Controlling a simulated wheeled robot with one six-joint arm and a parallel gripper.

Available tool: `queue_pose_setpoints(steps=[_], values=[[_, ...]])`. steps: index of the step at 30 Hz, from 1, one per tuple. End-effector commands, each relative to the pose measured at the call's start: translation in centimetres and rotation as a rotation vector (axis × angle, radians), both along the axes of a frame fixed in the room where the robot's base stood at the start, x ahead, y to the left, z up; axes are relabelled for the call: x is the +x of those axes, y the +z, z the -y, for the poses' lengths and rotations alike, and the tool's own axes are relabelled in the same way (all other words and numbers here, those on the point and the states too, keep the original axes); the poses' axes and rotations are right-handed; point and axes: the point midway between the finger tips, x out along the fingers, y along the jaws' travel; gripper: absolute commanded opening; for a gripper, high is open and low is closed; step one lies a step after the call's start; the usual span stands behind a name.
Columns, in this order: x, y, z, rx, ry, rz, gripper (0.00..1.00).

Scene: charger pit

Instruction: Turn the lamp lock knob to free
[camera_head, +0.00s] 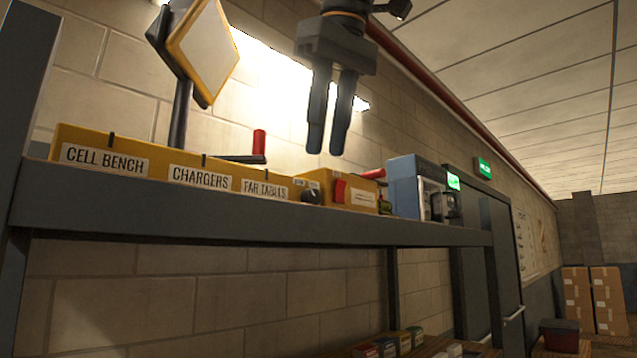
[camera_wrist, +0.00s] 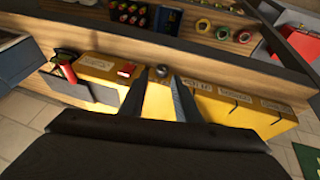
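The small dark round knob (camera_head: 312,196) sits on the front of a yellow control box (camera_head: 364,203), just left of a red rocker switch (camera_head: 340,190). Two tiny labels above it are too small to read, so its setting cannot be told. In the wrist view the knob (camera_wrist: 163,71) shows between and beyond my fingertips. My gripper (camera_head: 326,152) hangs pointing down above the box, clear of the knob. Its two fingers (camera_wrist: 158,82) are apart with nothing between them. The lamp (camera_head: 205,48) with its yellow frame stands tilted on a post at the left.
A long yellow box (camera_head: 150,150) reads CELL BENCH, CHARGERS and FAR TABLES. A red upright handle (camera_head: 259,142) stands behind it. Another red handle (camera_head: 373,174) and a blue-grey unit (camera_head: 403,185) are to the right. All stand on a dark shelf (camera_head: 160,217).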

Motion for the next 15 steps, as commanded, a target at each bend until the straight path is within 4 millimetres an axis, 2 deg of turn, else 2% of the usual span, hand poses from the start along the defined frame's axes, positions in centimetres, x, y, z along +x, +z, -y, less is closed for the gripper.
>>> queue_pose_setpoints(steps=[10,15], values=[[1.3,-4.3,-1.4,-0.002,0.016,-0.003,0.29],[2.1,-5.8,-1.7,-0.001,0.016,-0.001,0.29]])
